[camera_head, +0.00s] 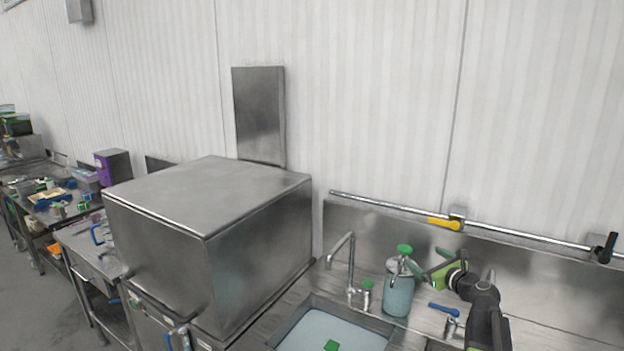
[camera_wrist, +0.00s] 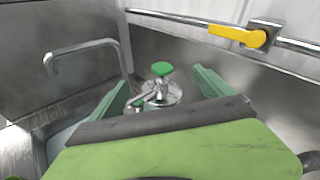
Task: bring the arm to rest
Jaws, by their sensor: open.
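My gripper (camera_head: 428,268) is at the right in the head view, over the sink counter, at the end of my dark arm. In the wrist view my gripper (camera_wrist: 165,90) shows two green fingers spread apart with nothing held between them. A pump bottle (camera_head: 397,296) of pale blue liquid with a green top stands just left of the fingertips. In the wrist view the bottle's green-topped pump (camera_wrist: 163,70) shows between and beyond the fingers. I cannot tell whether the fingers touch it.
A tap (camera_head: 350,262) rises behind the sink basin (camera_head: 290,327). A large steel machine (camera_head: 210,240) stands to the left. A wall rail (camera_head: 390,206) carries a yellow handle (camera_head: 444,224). A blue-handled tool (camera_head: 443,309) lies on the counter near my arm.

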